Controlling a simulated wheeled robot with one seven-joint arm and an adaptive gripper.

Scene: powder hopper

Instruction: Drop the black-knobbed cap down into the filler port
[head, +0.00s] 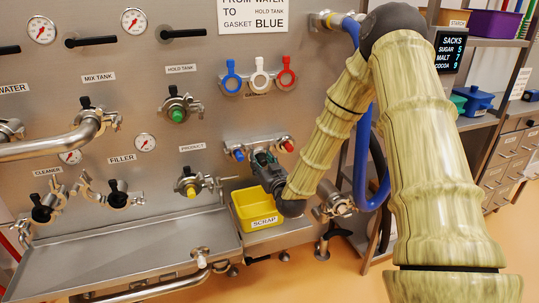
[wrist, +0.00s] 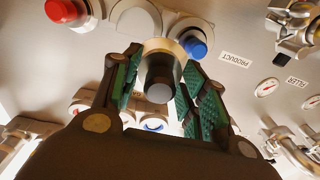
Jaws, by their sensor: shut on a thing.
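The black-knobbed cap (wrist: 160,80) is between my gripper's fingers in the wrist view; its dark round knob end faces the camera and a pale metal rim shows behind it. My gripper (head: 268,165), with green-padded fingers, is shut on it in front of the rail, between the blue and red knobs. In the head view the fingers hide most of the cap. In the wrist view my gripper (wrist: 160,85) covers the centre. The filler port (head: 118,198) is well to the left on the panel, under the FILLER label (head: 122,158), with a dark mouth and clamp parts.
Blue knob (head: 238,155) and red knob (head: 289,147) flank my gripper. The product valve (head: 188,186) lies between it and the filler port. The yellow scrap bin (head: 256,208) is just below. The cleaner port (head: 43,208) is further left. A metal tray (head: 130,250) runs below.

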